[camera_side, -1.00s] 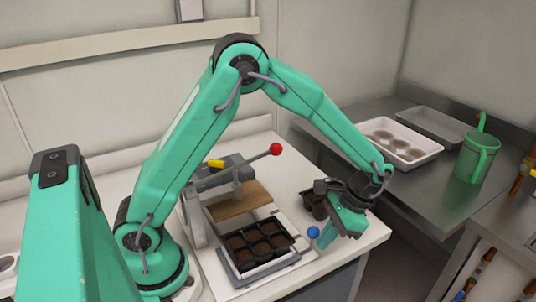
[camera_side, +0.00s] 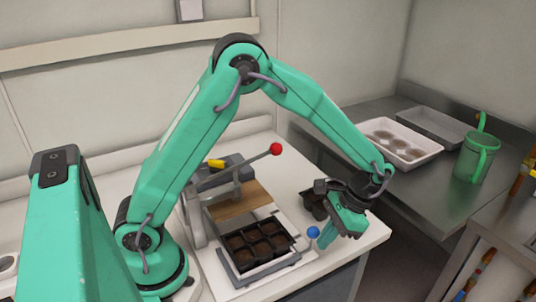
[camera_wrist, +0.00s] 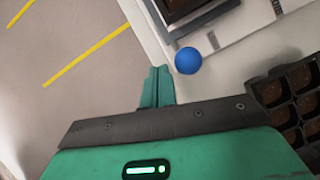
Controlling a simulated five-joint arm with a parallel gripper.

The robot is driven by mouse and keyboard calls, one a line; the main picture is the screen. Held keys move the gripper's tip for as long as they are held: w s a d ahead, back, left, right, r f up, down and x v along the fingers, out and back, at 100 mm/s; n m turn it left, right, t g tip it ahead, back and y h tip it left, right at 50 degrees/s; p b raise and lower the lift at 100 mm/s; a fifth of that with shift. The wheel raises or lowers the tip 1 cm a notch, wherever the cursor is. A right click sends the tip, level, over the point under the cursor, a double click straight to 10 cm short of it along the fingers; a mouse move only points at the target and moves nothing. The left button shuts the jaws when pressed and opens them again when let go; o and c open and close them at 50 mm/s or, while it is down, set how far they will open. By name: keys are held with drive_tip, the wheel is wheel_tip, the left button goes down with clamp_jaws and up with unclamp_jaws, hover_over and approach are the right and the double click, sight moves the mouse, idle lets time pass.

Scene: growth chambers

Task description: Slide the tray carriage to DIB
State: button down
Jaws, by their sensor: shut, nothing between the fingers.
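The tray carriage (camera_side: 297,259) is a grey frame holding a black cell tray with brown soil, at the front of a white bed. A blue knob (camera_side: 313,232) stands at its right side. In the wrist view the knob (camera_wrist: 188,60) is just right of my fingertips, and a corner of the carriage (camera_wrist: 205,17) shows at the top. My gripper (camera_side: 328,238) is shut and empty, pointing down close beside the knob. I cannot tell whether they touch.
A grey press with a red-knobbed lever (camera_side: 275,149) stands behind the carriage, over a brown board (camera_side: 237,199). Another black cell tray (camera_side: 308,203) sits behind my gripper and shows right in the wrist view (camera_wrist: 290,97). The bench edge is close on the right.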

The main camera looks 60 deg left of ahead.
drive_tip(key=shift+r, duration=0.1)
idle(0.5)
wheel_tip(320, 180, up, 9)
drive_tip(key=d, duration=0.1)
idle(1.0)
drive_tip(key=s+a+r+n+t, duration=0.1)
drive_tip(key=s+a+r+t, duration=0.3)
drive_tip(key=s+a+t, duration=0.1)
drive_tip(key=s+a+r+n+t+h, duration=0.1)
drive_tip(key=s+a+r+n+t, duration=0.1)
drive_tip(key=s+a+r+t, duration=0.3)
drive_tip(key=shift+s+a+t+h, duration=0.3)
drive_tip(key=shift+s+a, duration=0.6)
drive_tip(key=shift+s, duration=0.85)
drive_tip(key=shift+w, duration=0.1)
